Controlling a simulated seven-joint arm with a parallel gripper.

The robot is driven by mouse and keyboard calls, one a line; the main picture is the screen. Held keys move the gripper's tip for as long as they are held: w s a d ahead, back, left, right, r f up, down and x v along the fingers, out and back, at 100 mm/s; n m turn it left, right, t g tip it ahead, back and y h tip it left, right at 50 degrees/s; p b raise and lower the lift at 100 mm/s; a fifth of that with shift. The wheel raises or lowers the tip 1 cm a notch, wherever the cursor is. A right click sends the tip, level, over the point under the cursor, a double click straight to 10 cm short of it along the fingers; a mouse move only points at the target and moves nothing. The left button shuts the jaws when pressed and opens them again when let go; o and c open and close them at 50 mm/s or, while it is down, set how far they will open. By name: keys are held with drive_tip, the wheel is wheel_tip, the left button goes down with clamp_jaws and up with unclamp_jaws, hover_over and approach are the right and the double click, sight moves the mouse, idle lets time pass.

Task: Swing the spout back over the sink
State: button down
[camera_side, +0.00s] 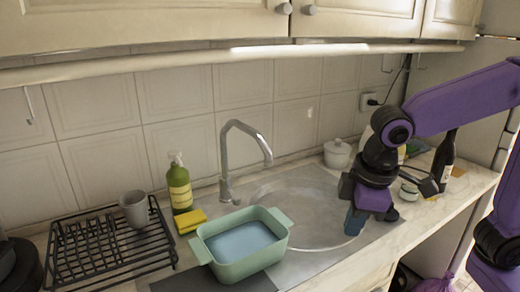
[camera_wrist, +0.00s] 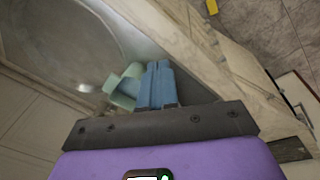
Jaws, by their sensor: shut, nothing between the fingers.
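The grey metal faucet (camera_side: 226,165) stands upright behind the sink against the tiles. Its spout (camera_side: 252,131) arches forward and right; its tip hangs above the left part of the sink area, behind the green dish. I cannot tell exactly what lies under the tip. The round sink (camera_side: 312,212) is partly hidden by my arm and also shows in the wrist view (camera_wrist: 72,38). My gripper (camera_side: 355,222) points down at the sink's right front side, well apart from the spout. Its blue fingers (camera_wrist: 157,84) are shut and empty.
A green dish (camera_side: 240,270) stands left of the sink, by a yellow sponge (camera_side: 189,221) and a green bottle (camera_side: 180,188). A black rack (camera_side: 105,250) holds a grey cup (camera_side: 135,209). A white lidded pot (camera_side: 337,154) and dark bottle (camera_side: 444,158) stand right. Cabinets (camera_side: 150,25) hang above.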

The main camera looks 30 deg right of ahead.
drive_tip(key=w+a+r+m+t+h, duration=0.1)
drive_tip(key=w+a+r+m, duration=0.25)
drive_tip(key=w, duration=0.45)
drive_tip(key=w+a+r+m+t+h, duration=0.2)
drive_tip(key=w+a+r, duration=0.15)
drive_tip(key=w, duration=0.45)
drive_tip(key=w+a+r+m+t+h, duration=0.1)
drive_tip(key=w+a+r+m, duration=0.15)
drive_tip(key=w+r, duration=0.4)
drive_tip(key=d+r+x, duration=0.1)
drive_tip(key=d+x, duration=0.1)
drive_tip(key=x, duration=1.2)
drive_tip(key=shift+d, duration=0.3)
drive_tip(key=shift+w, duration=0.15)
